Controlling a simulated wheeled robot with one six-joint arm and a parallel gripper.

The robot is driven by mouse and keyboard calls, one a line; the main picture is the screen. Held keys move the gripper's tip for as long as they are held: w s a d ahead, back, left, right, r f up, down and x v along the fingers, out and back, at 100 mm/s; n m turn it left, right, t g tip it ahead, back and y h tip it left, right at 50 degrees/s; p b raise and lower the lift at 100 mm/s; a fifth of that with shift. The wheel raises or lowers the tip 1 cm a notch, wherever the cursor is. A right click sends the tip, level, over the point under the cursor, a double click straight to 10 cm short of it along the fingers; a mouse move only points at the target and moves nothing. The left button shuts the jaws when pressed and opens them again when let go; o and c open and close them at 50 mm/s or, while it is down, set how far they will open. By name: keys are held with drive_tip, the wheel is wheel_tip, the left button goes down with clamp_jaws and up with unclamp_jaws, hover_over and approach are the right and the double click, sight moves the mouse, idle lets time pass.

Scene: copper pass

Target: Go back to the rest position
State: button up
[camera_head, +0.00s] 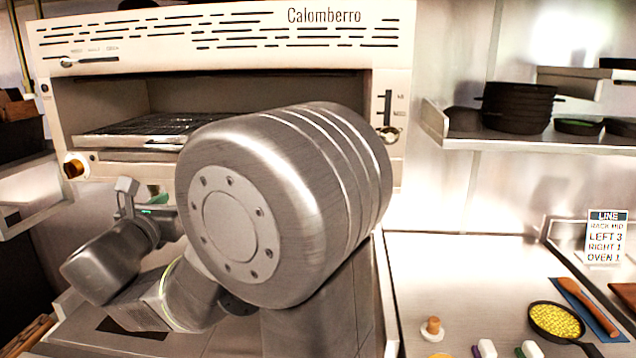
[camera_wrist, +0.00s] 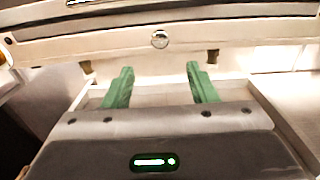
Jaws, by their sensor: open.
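My gripper (camera_wrist: 161,88) shows in the wrist view with two green fingers standing well apart and nothing between them. It faces the pale lower front of the oven, below a bar with a round knob. In the head view my arm fills the middle, and its wrist end lies at the left in front of the Calomberro oven (camera_head: 240,85). A bit of green finger shows there, but the fingertips are mostly hidden. The oven's opening shows a wire rack (camera_head: 140,128) inside.
At the right, a steel counter (camera_head: 460,270) holds a pan of yellow food (camera_head: 556,321), a blue mat with a wooden-handled tool, and small containers. A wall shelf (camera_head: 470,132) above carries stacked dark pans (camera_head: 517,107). A line sign (camera_head: 605,237) stands at the far right.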

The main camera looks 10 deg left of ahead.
drive_tip(key=w+a+p, duration=0.1)
drive_tip(key=w+p, duration=0.2)
drive_tip(key=w, duration=0.6)
idle(0.3)
drive_tip(key=shift+w, duration=0.1)
